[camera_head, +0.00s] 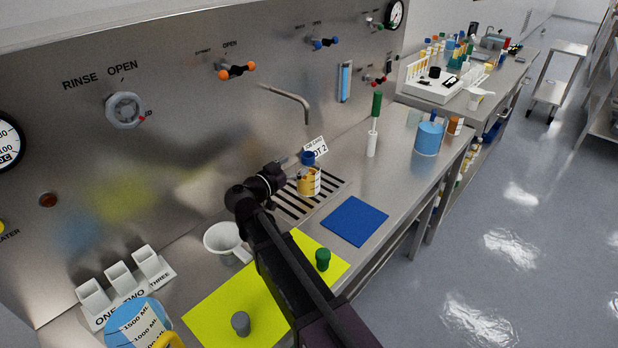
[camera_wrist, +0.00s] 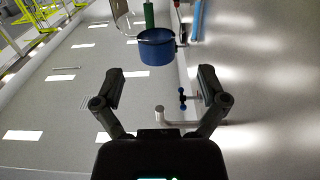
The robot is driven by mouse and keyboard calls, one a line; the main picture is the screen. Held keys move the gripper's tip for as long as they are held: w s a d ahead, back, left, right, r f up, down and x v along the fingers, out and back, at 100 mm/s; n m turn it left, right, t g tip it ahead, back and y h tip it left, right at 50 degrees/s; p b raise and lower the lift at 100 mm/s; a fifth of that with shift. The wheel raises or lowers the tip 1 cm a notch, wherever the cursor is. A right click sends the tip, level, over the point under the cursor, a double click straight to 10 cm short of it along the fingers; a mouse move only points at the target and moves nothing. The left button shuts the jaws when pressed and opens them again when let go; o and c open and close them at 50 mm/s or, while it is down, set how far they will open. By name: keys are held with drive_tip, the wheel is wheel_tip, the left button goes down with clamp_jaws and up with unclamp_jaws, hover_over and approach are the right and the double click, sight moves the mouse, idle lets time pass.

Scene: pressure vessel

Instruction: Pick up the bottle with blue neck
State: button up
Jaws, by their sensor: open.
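The bottle with blue neck (camera_head: 309,183) stands upright on the slotted drain grate, with amber contents and a blue top. A white label sign stands just behind it. My gripper (camera_head: 284,172) is just left of the bottle in the head view, with a small apparent gap. In the wrist view my gripper (camera_wrist: 158,88) is open, with nothing between its fingers. A blue round thing (camera_wrist: 158,48) shows beyond the fingertips there; I cannot tell for sure whether it is the bottle's neck or the blue beaker.
A blue mat (camera_head: 355,221) lies right of the grate. A yellow mat (camera_head: 235,305) holds green and grey stoppers. A white funnel-like cup (camera_head: 223,238) is left of my arm. A green-handled white tube (camera_head: 374,125) and a blue beaker (camera_head: 429,139) stand farther along. A bent spout (camera_head: 290,98) overhangs the grate.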

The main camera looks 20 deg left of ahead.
sight(304, 160)
drive_tip(key=shift+w, duration=0.1)
drive_tip(key=shift+d+x, duration=0.1)
drive_tip(key=shift+x, duration=1.15)
drive_tip(key=shift+d+x, duration=0.15)
drive_tip(key=shift+x, duration=1.15)
drive_tip(key=shift+r, duration=0.1)
clamp_jaws()
